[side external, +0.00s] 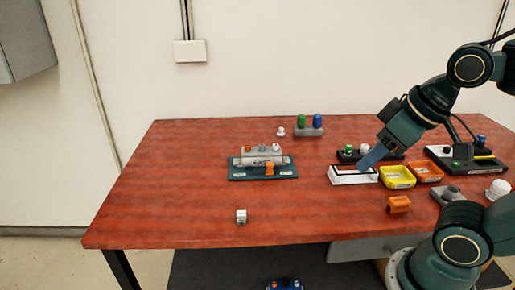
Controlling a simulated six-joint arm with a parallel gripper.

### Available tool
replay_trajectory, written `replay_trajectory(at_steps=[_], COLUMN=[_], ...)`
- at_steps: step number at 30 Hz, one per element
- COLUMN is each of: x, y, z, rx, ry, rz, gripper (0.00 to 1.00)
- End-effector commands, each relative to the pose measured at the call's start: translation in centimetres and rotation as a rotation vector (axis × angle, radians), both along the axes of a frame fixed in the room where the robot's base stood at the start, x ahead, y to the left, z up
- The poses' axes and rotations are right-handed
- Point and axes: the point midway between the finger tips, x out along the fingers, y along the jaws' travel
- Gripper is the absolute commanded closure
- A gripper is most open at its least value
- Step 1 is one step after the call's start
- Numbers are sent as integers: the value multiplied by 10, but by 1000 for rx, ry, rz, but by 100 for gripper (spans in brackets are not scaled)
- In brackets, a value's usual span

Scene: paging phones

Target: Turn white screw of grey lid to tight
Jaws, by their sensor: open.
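A grey piece that looks like the grey lid (262,154) sits on a dark teal board (237,173) left of the table's middle. A small white knob, which may be the white screw (277,147), stands on its top right; an orange knob stands at its left. These parts are too small to tell how tight the screw is. My gripper (366,163) is well to the right of the board, tilted down to the left over a white tray (345,181). It is open, and I see nothing held in it. Its fingers hide part of the tray.
A yellow bin (397,183) and an orange bin (428,177) stand right of the tray. A grey stand (308,132) with green and blue caps is at the back. An orange part (398,205) and a white cube (241,216) lie nearer the front. The left table is clear.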

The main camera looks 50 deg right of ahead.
Motion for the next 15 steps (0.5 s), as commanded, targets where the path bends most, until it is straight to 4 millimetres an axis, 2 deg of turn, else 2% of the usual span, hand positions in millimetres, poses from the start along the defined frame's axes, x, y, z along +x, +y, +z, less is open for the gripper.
replay_trajectory(at_steps=[8,15], x=[7,36], y=[-1,-7], z=[5,25], rx=[-7,-35], ry=[9,49], rz=[7,37], gripper=[59,59])
